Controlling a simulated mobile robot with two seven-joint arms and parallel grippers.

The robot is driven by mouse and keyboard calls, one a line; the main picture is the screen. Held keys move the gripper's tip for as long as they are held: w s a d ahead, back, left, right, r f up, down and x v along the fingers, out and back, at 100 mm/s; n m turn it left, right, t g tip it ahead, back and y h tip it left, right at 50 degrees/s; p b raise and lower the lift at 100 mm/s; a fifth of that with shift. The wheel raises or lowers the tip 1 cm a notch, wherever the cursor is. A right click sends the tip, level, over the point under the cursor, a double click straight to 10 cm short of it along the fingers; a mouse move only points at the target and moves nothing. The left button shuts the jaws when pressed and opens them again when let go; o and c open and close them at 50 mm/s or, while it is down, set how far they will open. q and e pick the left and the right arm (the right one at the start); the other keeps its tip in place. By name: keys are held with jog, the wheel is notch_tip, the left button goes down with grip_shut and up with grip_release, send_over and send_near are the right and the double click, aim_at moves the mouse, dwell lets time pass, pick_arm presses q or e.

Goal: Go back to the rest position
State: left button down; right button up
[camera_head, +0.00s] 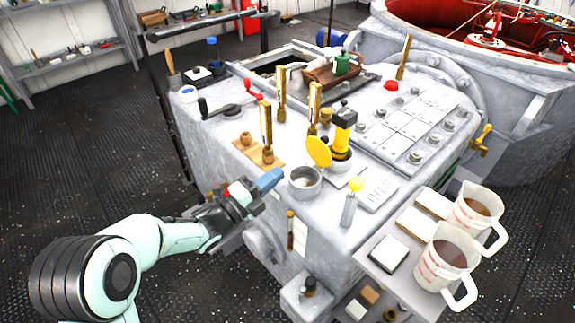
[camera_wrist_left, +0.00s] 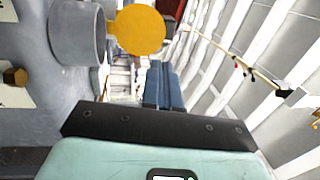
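My left arm comes in from the lower left in the head view. Its gripper (camera_head: 270,179) has blue fingers that lie against each other, with nothing seen between them. It is by the near left edge of the grey machine (camera_head: 345,215), left of a round metal cup (camera_head: 304,181). In the left wrist view the blue fingers (camera_wrist_left: 164,84) also lie side by side and hold nothing. The cup (camera_wrist_left: 78,32) and a yellow disc (camera_wrist_left: 137,30) show up and to the left of them. My right gripper is in neither view.
The machine top carries levers, a yellow-black fixture (camera_head: 342,135) and a small bottle with a yellow top (camera_head: 350,202). Two measuring jugs (camera_head: 445,255) of brown liquid stand on a side shelf at right. The dark floor (camera_head: 90,170) at left is clear.

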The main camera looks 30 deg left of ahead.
pick_arm(q)
jog(key=shift+v, duration=0.8)
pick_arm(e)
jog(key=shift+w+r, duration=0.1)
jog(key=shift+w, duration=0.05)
